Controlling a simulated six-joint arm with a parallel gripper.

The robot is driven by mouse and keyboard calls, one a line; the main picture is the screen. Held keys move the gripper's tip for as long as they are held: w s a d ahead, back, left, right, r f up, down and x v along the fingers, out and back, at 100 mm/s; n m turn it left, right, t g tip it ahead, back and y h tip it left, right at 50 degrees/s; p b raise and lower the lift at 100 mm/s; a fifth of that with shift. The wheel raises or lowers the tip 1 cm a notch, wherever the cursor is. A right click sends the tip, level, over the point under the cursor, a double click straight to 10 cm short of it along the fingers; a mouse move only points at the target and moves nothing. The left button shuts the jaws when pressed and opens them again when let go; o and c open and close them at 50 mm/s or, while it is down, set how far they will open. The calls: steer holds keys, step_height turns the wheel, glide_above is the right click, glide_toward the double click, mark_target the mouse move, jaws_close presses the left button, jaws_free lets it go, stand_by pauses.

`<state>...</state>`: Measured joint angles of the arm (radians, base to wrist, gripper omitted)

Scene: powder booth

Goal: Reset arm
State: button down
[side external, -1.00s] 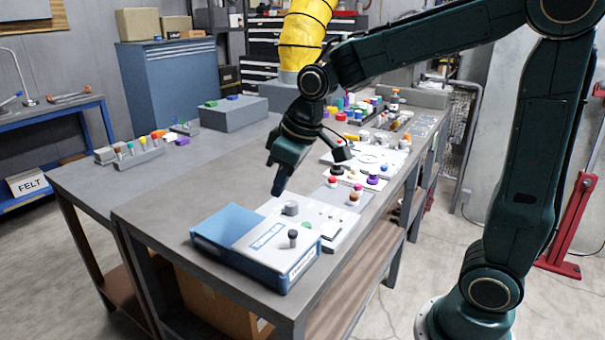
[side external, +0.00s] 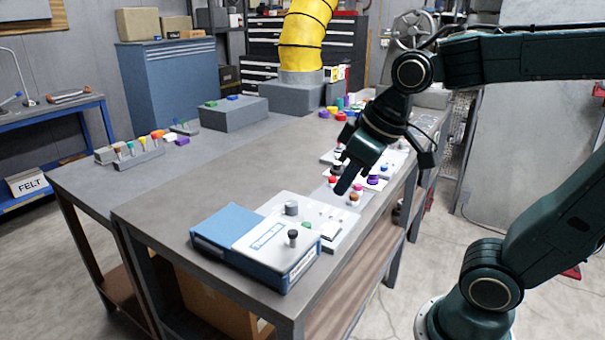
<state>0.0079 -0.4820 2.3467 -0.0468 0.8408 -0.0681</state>
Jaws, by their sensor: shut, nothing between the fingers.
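My gripper (side external: 343,189) is shut and empty. It points down and to the left above the right side of the grey workbench (side external: 220,180). Its tip appears close to the small coloured caps on the bench, but I cannot tell the exact height. My dark green arm reaches in from the right side of the picture. Part of the bench's far right side is hidden behind the gripper and wrist.
A blue and white box with a black knob (side external: 292,238) stands at the bench's front, beside a white panel (side external: 340,229). Small coloured caps (side external: 373,180) sit near the gripper. A grey block (side external: 234,113) and a rack of coloured bottles (side external: 140,158) stand to the left. The bench's middle is clear.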

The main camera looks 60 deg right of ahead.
steer(key=s+f+m, duration=0.1)
steer(key=s, duration=0.6)
steer(key=shift+d+t, duration=0.3)
steer(key=shift+d, duration=0.05)
steer(key=c, duration=2.2)
jaws_free()
